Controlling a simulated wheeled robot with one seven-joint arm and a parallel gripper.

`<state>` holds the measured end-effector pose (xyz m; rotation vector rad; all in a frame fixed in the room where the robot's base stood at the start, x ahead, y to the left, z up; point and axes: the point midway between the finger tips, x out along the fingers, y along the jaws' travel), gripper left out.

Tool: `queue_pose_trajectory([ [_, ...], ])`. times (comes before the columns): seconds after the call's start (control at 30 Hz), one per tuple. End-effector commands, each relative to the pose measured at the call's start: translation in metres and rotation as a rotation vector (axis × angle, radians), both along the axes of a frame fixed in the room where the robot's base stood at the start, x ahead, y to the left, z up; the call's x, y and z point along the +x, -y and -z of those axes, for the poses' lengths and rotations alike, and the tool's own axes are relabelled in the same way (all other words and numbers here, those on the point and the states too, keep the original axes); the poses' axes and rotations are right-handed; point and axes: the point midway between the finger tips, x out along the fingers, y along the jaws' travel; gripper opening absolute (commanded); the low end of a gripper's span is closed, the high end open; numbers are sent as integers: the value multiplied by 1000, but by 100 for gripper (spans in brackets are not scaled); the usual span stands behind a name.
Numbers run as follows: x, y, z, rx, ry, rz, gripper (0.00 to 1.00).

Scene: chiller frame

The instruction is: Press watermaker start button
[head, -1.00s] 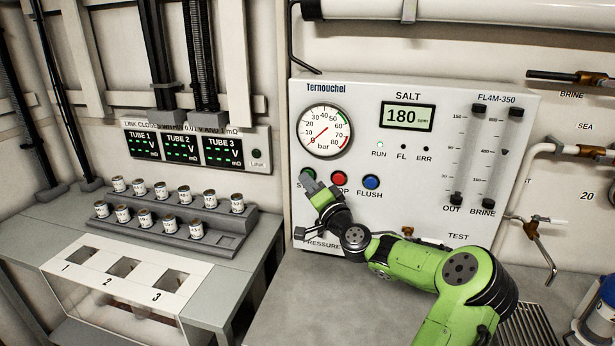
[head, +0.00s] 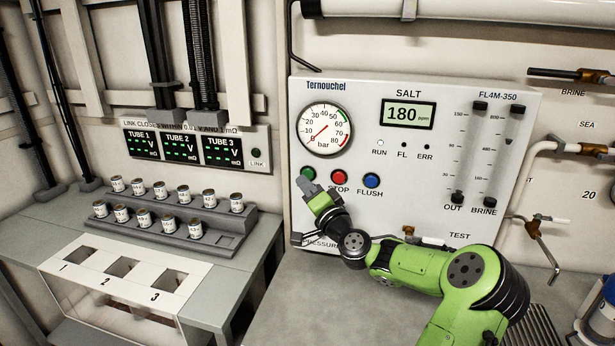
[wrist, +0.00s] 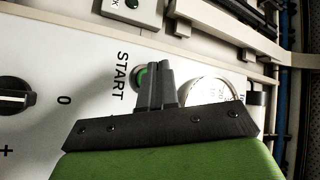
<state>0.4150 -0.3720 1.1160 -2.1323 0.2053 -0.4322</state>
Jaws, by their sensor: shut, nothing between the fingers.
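The green start button (head: 307,173) is on the white panel below the pressure gauge, left of the red stop button (head: 339,177). My gripper (head: 305,184) is shut and empty, with its tips just below the green button, hiding its label in the head view. In the wrist view the green button (wrist: 140,77) shows beside the START label, partly hidden behind the shut fingers (wrist: 159,74). I cannot tell whether the tips touch it. The RUN lamp (head: 381,143) looks pale.
A blue flush button (head: 372,180) is right of the red one. The pressure gauge (head: 323,130) is above the buttons. A stepped rack of small cans (head: 185,222) stands on the left bench. The grey counter (head: 300,300) below the panel is clear.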

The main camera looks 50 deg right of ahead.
Motion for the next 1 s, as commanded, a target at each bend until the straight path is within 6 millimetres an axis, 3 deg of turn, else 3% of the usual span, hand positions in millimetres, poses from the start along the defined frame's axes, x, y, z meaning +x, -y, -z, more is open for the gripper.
queue_pose_trajectory([
  [0.4, -19, -36, 2, -1, -2, -1, 0],
  [1.0, -19, -38, 1, 1, -1, -1, 0],
])
